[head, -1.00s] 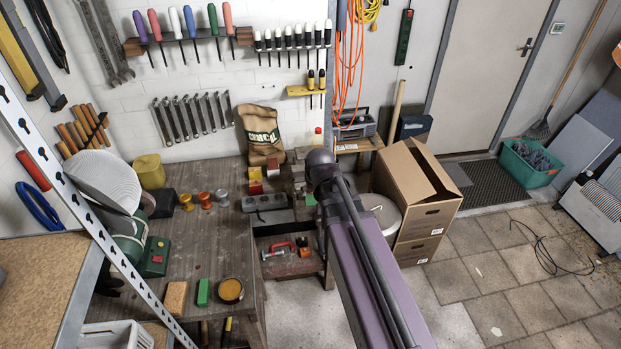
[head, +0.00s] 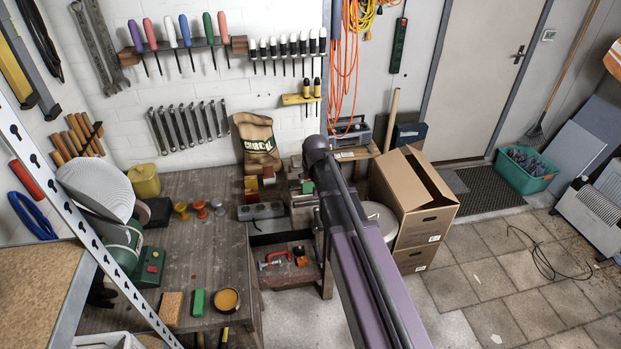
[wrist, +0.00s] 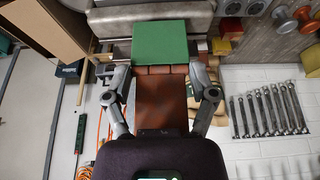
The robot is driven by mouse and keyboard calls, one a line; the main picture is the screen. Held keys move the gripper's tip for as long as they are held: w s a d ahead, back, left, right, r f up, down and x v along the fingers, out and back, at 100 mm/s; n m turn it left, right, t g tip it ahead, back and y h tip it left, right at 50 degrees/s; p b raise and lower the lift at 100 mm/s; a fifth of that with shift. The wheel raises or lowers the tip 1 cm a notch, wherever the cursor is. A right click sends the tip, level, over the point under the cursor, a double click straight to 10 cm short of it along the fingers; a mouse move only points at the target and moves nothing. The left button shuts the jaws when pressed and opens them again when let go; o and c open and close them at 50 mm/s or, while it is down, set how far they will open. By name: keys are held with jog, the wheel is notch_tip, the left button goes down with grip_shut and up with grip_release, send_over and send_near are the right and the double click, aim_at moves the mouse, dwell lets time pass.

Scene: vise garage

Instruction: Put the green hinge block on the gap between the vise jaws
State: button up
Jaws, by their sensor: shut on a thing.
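The green hinge block (wrist: 160,41) shows in the wrist view as a flat green square at the fingertips. My gripper (wrist: 161,72) is shut on it, with one grey finger on each side. The grey vise (wrist: 150,14) lies just past the block in the wrist view. The block overlaps it in the picture, and I cannot tell whether they touch. The gap between the jaws is hidden. In the head view a small green patch of the block (head: 308,187) shows beside the dark end of my arm, which hides most of the vise and my gripper.
The workbench (head: 215,250) carries a grey block with holes (head: 261,212), small coloured spools (head: 200,208), a second green block (head: 199,302) and a round tin (head: 226,300). Cardboard boxes (head: 425,215) stand right of my arm.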

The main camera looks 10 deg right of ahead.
jog(key=shift+w+d+f, duration=0.1)
jog(key=shift+w+d, duration=0.15)
jog(key=shift+w, duration=0.8)
jog(key=shift+w+d+f, duration=0.1)
jog(key=shift+w+d, duration=0.15)
jog(key=shift+w, duration=0.8)
jog(key=shift+w, duration=0.1)
jog(key=shift+w, duration=0.25)
jog(key=shift+w+d+f+b, duration=0.15)
jog(key=shift+w+f+b, duration=0.2)
jog(key=shift+f+b, duration=1.5)
jog(key=shift+b, duration=0.1)
jog(key=shift+f, duration=0.15)
jog(key=o, duration=1.2)
jog(key=shift+r, duration=0.2)
